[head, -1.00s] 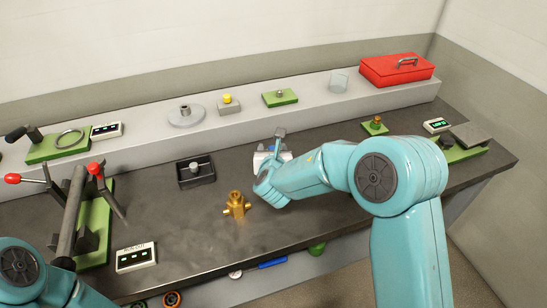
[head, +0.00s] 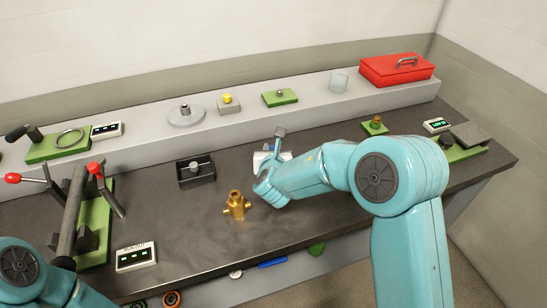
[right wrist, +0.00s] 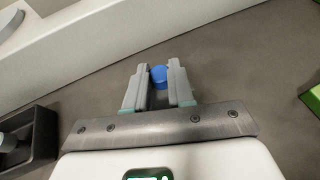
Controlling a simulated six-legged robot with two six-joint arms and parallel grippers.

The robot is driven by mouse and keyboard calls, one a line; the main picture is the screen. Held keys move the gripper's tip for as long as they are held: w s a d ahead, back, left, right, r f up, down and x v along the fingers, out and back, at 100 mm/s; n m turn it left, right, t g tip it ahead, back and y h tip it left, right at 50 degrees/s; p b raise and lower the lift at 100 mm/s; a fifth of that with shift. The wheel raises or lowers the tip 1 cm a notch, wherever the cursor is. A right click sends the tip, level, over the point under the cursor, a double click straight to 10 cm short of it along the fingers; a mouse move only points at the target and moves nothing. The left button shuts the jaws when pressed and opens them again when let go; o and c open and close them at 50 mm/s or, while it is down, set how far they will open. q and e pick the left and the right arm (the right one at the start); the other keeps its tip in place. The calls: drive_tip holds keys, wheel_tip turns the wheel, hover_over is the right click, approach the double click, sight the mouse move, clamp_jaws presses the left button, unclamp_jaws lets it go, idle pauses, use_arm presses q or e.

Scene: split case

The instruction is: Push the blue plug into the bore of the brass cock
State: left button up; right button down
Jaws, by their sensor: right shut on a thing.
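The brass cock (head: 236,205) stands on the dark bench top near the middle of the head view, with stubs at its sides. My right gripper (head: 280,132) is beyond the cock and to its right, pointing away from it, partly hidden by my wrist. In the right wrist view, my right gripper (right wrist: 159,80) is shut on the blue plug (right wrist: 158,74), whose rounded blue end shows between the fingertips.
A dark open box (head: 183,184) with a grey knob is left of my right gripper; it also shows in the right wrist view (right wrist: 38,150). A green fixture with red-tipped levers (head: 97,215) stands left. A raised grey shelf (head: 235,122) runs behind. The bench around the cock is clear.

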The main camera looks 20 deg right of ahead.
drive_tip(key=shift+r, duration=0.2)
idle(0.5)
drive_tip(key=shift+r, duration=0.1)
drive_tip(key=shift+r+p, duration=1.2)
drive_tip(key=shift+r, duration=1.15)
